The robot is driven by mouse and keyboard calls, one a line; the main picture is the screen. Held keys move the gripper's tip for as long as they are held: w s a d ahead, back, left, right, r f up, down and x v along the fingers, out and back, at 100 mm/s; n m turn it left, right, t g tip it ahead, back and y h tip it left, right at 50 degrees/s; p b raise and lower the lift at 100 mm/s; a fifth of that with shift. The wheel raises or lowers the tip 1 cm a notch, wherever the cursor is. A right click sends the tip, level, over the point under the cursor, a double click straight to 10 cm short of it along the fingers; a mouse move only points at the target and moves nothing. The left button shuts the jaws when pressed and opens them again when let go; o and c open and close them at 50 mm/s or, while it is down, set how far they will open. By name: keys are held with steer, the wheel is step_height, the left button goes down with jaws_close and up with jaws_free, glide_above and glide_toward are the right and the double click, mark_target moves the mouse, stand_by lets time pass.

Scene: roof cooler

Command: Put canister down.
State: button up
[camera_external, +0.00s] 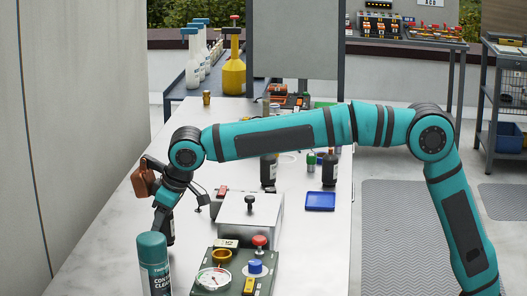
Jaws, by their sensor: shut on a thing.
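My gripper (166,208) points down over the left part of the white worktop.
A grey box with a black knob (249,222) stands right of the gripper. A gauge panel (232,272) is in front. Dark bottles (268,172) (329,170) and a blue tray (320,201) stand farther right.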

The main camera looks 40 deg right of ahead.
steer(key=shift+f, duration=0.9)
steer(key=shift+f, duration=0.1)
steer(key=o, duration=1.2)
steer(key=shift+c, duration=0.2)
steer(key=v, duration=1.2)
